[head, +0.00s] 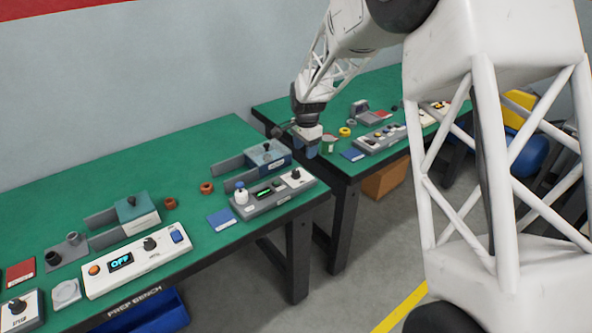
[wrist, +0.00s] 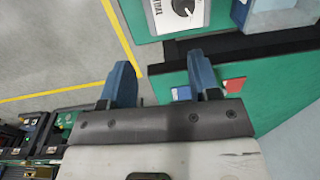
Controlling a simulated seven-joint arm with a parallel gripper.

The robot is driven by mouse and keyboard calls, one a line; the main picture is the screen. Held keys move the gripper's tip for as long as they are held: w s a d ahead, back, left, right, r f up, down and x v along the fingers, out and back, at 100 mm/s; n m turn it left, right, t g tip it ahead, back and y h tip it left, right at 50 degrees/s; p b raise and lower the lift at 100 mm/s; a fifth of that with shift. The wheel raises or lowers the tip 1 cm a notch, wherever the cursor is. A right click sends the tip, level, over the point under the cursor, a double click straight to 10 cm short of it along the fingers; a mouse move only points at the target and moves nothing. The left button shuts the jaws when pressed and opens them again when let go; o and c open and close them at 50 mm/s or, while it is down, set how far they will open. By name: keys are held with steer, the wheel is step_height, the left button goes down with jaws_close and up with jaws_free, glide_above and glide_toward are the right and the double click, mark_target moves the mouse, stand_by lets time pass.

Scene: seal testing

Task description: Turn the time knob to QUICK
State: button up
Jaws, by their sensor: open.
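In the wrist view, a dark round knob (wrist: 183,7) with a white pointer mark sits on a pale panel at the top edge, partly cut off. Printed lettering beside it is too small to read. In the head view, a dark knob (head: 296,174) stands at the right end of a grey unit with a green display. Another dark knob (head: 150,243) is on the white unit whose display reads OFF. I cannot tell which knob is labelled time. My gripper (head: 312,152) hangs near the gap between the benches, its blue fingers (wrist: 162,80) apart, empty and away from the knobs.
The near green bench (head: 130,190) carries several units, brown rings and a blue card (head: 221,219). The far green bench (head: 300,105) holds a long panel (head: 380,138) and small parts. Grey floor (head: 350,285) shows between and before the benches.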

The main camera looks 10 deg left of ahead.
mark_target(296, 171)
steer(key=shift+m, duration=0.4)
steer(key=w+a+f, duration=0.1)
steer(key=a+f, duration=0.1)
steer(key=w+a+f, duration=0.1)
steer(key=f, duration=0.1)
steer(key=shift+w+a, duration=0.15)
steer(key=shift+w, duration=0.15)
steer(key=shift+f, duration=0.1)
steer(key=shift+f, duration=3.8)
steer(key=c, duration=0.9)
